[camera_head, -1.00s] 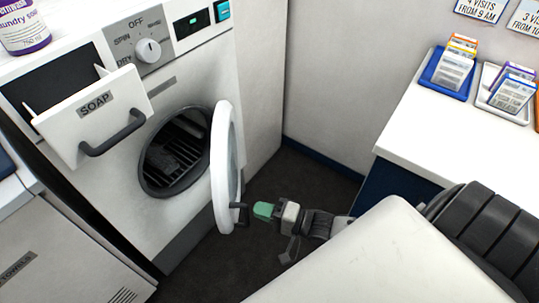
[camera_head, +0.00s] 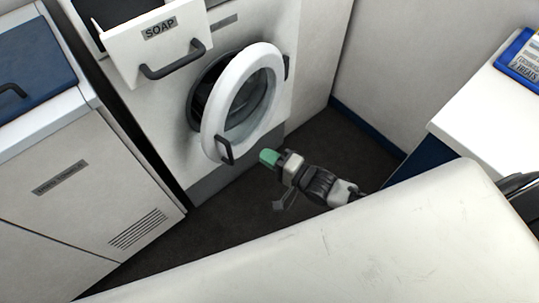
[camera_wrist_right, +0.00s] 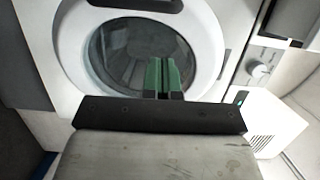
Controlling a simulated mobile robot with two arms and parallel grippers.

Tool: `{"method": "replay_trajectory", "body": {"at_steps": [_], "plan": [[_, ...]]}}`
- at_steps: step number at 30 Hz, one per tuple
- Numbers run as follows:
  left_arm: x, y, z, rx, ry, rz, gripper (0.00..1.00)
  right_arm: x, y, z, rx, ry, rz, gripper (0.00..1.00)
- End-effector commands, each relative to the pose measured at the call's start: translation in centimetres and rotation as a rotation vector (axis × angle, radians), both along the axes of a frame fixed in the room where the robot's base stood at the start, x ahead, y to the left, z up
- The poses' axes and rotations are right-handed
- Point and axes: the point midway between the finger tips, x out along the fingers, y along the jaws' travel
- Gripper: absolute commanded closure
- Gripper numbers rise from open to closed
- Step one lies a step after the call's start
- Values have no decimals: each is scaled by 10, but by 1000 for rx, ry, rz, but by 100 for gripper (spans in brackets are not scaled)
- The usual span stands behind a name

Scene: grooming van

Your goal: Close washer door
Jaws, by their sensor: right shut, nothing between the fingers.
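The washer (camera_head: 305,90) is white, and its round door (camera_head: 213,122) has a white ring, a glass middle and a dark handle (camera_head: 226,150). The door stands partly open, hinged at the right, with the dark drum opening showing at its left edge. My right gripper (camera_head: 268,157) has green fingertips, is shut and empty, and is just right of the handle in the head view, apart from the door as far as I can tell. In the right wrist view the green fingers (camera_wrist_right: 162,76) are together in front of the door glass (camera_wrist_right: 120,50). My left gripper is not in view.
The soap drawer (camera_head: 155,40) is pulled out above the door, with a dark handle. A white cabinet (camera_head: 70,185) stands at the left. A white counter (camera_head: 490,110) with a blue tray (camera_head: 518,60) is at the right. Dark floor (camera_head: 330,125) lies between.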

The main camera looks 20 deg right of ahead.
Motion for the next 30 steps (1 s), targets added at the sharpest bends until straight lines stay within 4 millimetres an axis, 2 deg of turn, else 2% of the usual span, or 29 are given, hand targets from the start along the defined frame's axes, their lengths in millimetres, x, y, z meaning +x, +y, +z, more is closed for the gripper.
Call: {"method": "replay_trajectory", "body": {"at_steps": [5, 17, 21, 30], "plan": [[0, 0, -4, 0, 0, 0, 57, 7, 13, 0, 4, -2, 0, 100], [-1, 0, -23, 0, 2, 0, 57, 55, 77, -1, 5, -3, 1, 100], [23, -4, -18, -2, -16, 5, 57, 73, 98, -1, 11, 1, -46, 100], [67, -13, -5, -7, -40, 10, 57, 108, 125, -2, 2, -1, -127, 100]]}}
